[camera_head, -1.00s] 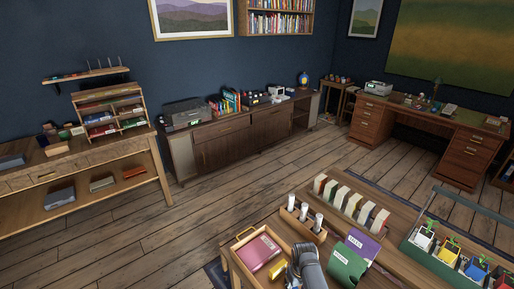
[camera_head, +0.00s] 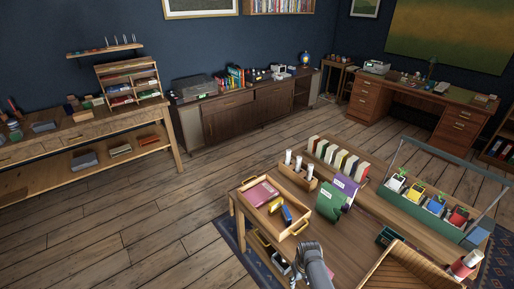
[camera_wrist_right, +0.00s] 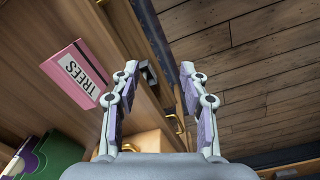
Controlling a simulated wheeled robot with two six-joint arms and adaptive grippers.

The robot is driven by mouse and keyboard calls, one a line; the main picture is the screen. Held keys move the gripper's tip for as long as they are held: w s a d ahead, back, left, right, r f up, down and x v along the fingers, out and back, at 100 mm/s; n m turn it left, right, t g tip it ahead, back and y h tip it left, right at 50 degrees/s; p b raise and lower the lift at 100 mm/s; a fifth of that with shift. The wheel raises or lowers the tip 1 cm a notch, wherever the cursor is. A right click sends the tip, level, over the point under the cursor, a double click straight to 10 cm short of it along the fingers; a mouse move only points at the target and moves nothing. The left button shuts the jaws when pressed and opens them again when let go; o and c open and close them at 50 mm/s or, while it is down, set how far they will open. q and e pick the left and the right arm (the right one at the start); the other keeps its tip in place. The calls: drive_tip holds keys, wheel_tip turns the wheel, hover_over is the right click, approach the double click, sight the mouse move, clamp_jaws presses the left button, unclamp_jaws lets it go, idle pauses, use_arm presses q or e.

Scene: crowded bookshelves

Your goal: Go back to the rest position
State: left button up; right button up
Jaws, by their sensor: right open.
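My right gripper (camera_wrist_right: 159,75) is open in the right wrist view, with no object between its fingers. Its tips are over a table edge, with wooden floor beyond on the right. A pink book labelled TREES (camera_wrist_right: 78,72) lies to their left, apart from them. In the head view my right arm (camera_head: 312,262) comes in at the bottom, in front of the wooden table (camera_head: 345,235); its fingers are hard to make out there. My left gripper is in neither view.
On the table are a wooden tray (camera_head: 298,227) with a pink book, a green book (camera_head: 331,201), a purple book (camera_head: 346,187), a row of books (camera_head: 338,157), a green planter box (camera_head: 437,225) and a slanted wooden rack (camera_head: 415,270). Floor at left is clear.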

drive_tip(key=s+d+f+m+b, duration=0.1)
drive_tip(key=s+d+f, duration=0.2)
drive_tip(key=s+f, duration=0.7)
drive_tip(key=s+d+f+m+b, duration=0.15)
drive_tip(key=s+d+f, duration=0.25)
drive_tip(key=s+f, duration=0.65)
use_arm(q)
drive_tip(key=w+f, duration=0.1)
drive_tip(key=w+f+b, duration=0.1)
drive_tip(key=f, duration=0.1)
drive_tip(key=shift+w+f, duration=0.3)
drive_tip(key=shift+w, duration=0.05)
use_arm(e)
drive_tip(key=s+d+f, duration=0.2)
drive_tip(key=s, duration=0.6)
drive_tip(key=s+d+f+t, duration=0.1)
drive_tip(key=s+d+f, duration=0.1)
drive_tip(key=s, duration=0.6)
drive_tip(key=shift+s+d+h, duration=0.15)
drive_tip(key=shift+d+h, duration=0.25)
